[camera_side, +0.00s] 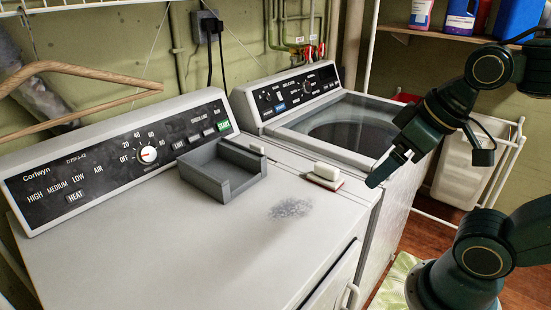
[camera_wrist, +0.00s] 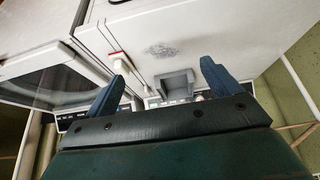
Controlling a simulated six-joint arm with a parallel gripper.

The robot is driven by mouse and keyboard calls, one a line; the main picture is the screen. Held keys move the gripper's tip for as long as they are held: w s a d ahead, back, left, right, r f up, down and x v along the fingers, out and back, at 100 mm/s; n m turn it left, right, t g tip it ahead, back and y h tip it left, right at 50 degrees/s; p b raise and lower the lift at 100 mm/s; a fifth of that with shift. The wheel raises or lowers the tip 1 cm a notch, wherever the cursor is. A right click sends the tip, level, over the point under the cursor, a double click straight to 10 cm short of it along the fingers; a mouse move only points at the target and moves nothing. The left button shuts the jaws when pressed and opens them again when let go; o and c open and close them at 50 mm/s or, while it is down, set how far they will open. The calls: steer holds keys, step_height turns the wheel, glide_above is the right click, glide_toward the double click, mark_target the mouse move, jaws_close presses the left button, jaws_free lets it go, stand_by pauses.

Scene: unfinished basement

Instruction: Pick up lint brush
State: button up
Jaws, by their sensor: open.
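The lint brush appears to be the small block with a white top and red base (camera_side: 324,175) on the dryer top (camera_side: 150,245), near its right edge. My gripper (camera_side: 380,171) is open and empty, to the right of the brush in the side view. It is apart from the brush and looks higher than the dryer top. In the wrist view the two blue fingers (camera_wrist: 165,76) are spread wide.
A grey open-fronted tray (camera_side: 222,190) sits by the control panel. A patch of grey lint (camera_side: 290,208) lies on the dryer top between the tray and the front edge. A washer with a glass lid (camera_side: 345,125) stands beside the dryer. A wooden hanger (camera_side: 80,72) hangs at left.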

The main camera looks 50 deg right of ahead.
steer(key=shift+w, duration=0.1)
steer(key=m+g, duration=0.6)
steer(key=m, duration=1.2)
glide_above(327, 166)
step_height(327, 166, down, 4)
steer(key=shift+d+r, duration=0.1)
steer(key=shift+f, duration=4.35)
